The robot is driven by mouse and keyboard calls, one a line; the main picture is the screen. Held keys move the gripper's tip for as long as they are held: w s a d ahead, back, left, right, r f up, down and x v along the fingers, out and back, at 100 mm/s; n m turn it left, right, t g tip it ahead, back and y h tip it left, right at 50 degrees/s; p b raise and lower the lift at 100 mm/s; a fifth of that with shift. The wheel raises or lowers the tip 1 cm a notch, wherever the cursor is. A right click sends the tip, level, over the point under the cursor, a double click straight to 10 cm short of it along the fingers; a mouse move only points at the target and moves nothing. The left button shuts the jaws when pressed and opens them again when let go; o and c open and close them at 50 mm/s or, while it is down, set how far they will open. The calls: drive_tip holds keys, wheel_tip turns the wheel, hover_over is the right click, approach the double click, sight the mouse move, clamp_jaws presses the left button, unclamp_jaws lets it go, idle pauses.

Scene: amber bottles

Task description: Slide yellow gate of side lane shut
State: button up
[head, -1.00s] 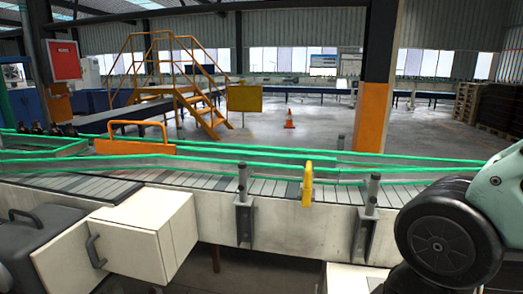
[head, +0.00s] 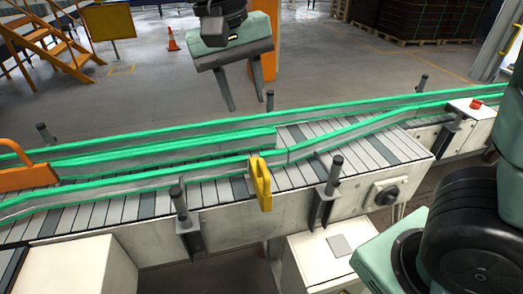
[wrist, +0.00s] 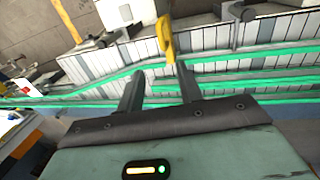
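The yellow gate (head: 260,183) is a short upright yellow piece at the near green rail of the conveyor (head: 115,205), between two grey posts. Whether it stands open or shut I cannot tell. My gripper (head: 248,102) is raised beyond the conveyor's far rail in the head view, fingers pointing down, open and empty. In the wrist view the yellow gate (wrist: 165,38) lies ahead of my open fingers (wrist: 158,70), apart from them. No amber bottles show in the current views.
An orange guard (head: 25,178) stands over the conveyor at the left. Grey posts (head: 330,175) rise along the near side. A box with a red button (head: 476,104) sits at the right end. Open floor (head: 340,65) lies beyond, with an orange cone (head: 173,40).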

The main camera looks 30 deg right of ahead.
sight(262, 164)
drive_tip(key=d+f, duration=0.1)
drive_tip(key=f, duration=0.4)
drive_tip(key=d+f+p, duration=0.1)
drive_tip(key=f, duration=0.4)
drive_tip(key=d+f+p, duration=0.1)
drive_tip(key=f, duration=0.4)
drive_tip(key=shift+f, duration=0.3)
